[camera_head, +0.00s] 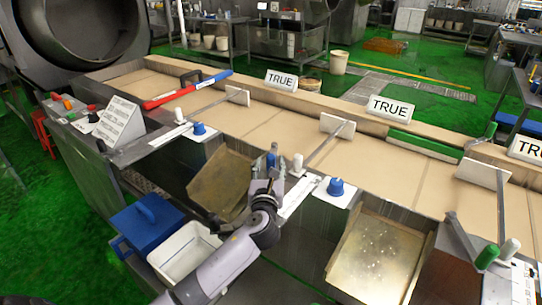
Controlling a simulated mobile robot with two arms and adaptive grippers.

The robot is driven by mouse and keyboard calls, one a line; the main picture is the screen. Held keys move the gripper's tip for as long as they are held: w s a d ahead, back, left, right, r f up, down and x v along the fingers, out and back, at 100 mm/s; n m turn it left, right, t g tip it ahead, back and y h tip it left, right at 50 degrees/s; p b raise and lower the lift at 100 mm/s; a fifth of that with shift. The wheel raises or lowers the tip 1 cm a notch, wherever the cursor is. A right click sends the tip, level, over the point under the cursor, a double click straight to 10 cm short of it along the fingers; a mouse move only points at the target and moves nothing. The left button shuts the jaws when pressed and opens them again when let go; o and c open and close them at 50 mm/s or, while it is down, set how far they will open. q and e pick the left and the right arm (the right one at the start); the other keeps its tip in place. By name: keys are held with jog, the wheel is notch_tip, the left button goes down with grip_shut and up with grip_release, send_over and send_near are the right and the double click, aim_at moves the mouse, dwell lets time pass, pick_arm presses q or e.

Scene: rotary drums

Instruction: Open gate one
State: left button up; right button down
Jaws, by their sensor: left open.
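The conveyor (395,175) runs across the view with several swing gates, each a grey bar with a white paddle. A left gate (237,95) and a middle gate (337,126) lie slantwise across the belt; another gate (484,173) is at the right. I cannot tell which is gate one. My left gripper (272,172) is open, just left of the middle gate's white knob (297,163) at the conveyor's near edge. I cannot tell whether it touches the knob. My right gripper is not in view.
Blue knobs (198,128) (336,187) stand on white plates. Metal chutes (375,262) hang off the near side. TRUE signs (281,80) line the far rail. A red-and-blue bar (188,89) crosses the belt.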

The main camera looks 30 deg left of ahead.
aim_at(270, 161)
pick_arm(q)
jog(key=x, duration=0.4)
grip_shut()
dwell(0.6)
dwell(0.4)
